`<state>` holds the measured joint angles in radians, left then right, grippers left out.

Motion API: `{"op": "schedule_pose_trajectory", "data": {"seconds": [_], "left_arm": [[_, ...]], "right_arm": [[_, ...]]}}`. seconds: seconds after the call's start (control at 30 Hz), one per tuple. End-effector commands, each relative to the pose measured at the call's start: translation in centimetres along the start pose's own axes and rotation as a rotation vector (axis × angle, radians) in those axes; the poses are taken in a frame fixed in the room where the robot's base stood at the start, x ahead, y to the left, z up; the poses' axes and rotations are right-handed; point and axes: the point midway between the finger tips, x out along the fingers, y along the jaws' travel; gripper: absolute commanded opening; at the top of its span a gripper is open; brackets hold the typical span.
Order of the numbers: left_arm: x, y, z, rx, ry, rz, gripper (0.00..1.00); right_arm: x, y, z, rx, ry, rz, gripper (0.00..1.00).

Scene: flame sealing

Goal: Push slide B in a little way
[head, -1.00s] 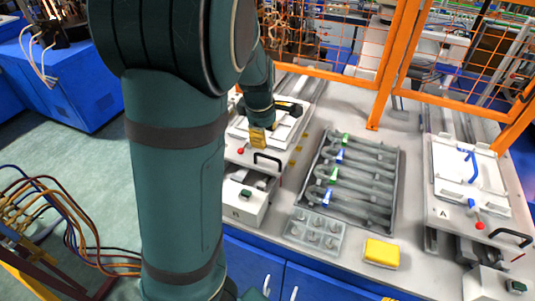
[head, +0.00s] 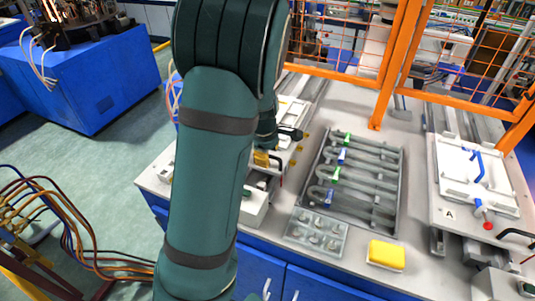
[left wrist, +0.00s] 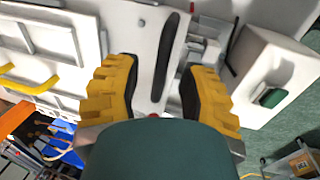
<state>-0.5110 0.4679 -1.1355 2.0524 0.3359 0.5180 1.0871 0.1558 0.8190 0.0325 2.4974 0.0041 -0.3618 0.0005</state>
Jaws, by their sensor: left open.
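Slide B (head: 291,107), a white plate on rails, lies at the left of the bench in the head view, mostly hidden behind my left arm. In the left wrist view its white plate (left wrist: 150,18) carries a long black handle (left wrist: 166,55). My left gripper (head: 263,158) has yellow fingers and is over the front part of slide B. In the left wrist view the gripper (left wrist: 158,95) is open, with the black handle showing between its fingers. I cannot tell whether they touch it. A red knob shows slightly above the wrist housing. My right gripper is not in view.
A white box with a green button (left wrist: 271,97) stands in front of slide B. A grey rack of tubes (head: 392,190), a clear tray (head: 316,234) and a yellow sponge (head: 386,254) lie to the right. Slide A (head: 450,190) is at the far right. Orange fencing (head: 392,65) stands behind.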

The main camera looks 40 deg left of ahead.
Motion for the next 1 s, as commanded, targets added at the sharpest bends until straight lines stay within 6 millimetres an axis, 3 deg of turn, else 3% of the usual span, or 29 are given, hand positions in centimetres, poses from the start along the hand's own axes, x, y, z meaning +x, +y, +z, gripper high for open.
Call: {"op": "schedule_pose_trajectory", "data": {"seconds": [0.1, 0.23, 0.77, 1.0], "left_arm": [[0.0, 0.0, 0.0, 0.000, 0.000, 0.000, 0.44], [0.0, 0.0, 0.0, 0.000, 0.000, 0.000, 0.00], [0.1, 0.2, 0.0, 0.000, 0.002, -0.003, 0.00], [1.0, 4.3, -0.2, -0.001, 0.008, -0.001, 0.00]], "right_arm": [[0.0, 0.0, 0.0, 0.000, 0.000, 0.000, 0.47], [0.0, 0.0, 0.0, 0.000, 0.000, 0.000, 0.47], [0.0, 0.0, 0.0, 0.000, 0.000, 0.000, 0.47], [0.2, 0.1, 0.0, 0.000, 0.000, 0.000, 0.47]]}}
